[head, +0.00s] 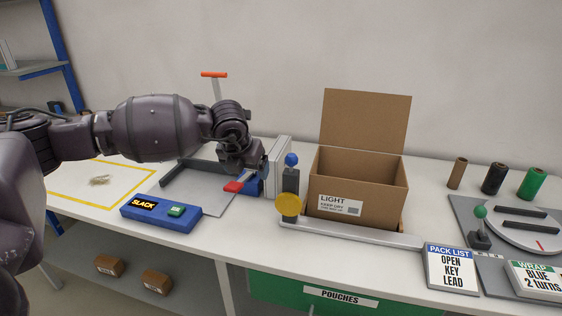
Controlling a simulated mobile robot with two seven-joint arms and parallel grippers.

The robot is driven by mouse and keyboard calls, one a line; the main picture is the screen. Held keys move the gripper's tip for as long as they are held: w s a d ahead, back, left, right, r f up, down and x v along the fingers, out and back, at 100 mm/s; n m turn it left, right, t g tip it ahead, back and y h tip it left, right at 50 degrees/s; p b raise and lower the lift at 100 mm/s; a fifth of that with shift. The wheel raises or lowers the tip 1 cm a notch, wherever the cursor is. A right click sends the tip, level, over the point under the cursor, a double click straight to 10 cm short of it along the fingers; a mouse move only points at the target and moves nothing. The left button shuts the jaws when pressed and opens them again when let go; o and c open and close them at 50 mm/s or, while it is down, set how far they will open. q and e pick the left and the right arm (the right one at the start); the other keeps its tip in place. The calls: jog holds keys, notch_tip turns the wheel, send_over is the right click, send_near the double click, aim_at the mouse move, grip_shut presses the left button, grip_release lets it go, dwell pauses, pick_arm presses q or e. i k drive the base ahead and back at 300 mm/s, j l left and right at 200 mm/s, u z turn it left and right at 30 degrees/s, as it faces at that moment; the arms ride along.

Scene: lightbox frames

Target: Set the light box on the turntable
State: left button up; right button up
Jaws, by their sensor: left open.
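The light box (335,208) is a brown cardboard box with a white "LIGHT" label on its front. It stands upright right of the table's middle, its back flap raised. The turntable (540,238) is a pale disc with dark bars and a red mark, on a grey base at the far right. It is partly cut off by the frame edge, and its visible top carries no box. My left gripper (247,177) is open, left of the box and apart from it, over a grey plate near a red-tipped part. Its fingers are partly hidden. My right gripper is not in view.
A post with a blue ball (291,160) and yellow disc stands between gripper and box. A grey rail (350,234) runs before the box. A green-knobbed lever (480,225) stands by the turntable. Several rolls (494,179) stand behind it. A pack list (451,268) is at the front edge.

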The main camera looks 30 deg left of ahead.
aim_at(525, 221)
jog(key=i+j, duration=0.15)
jog(key=i, duration=0.25)
jog(key=i+j, duration=0.15)
jog(key=i, duration=0.25)
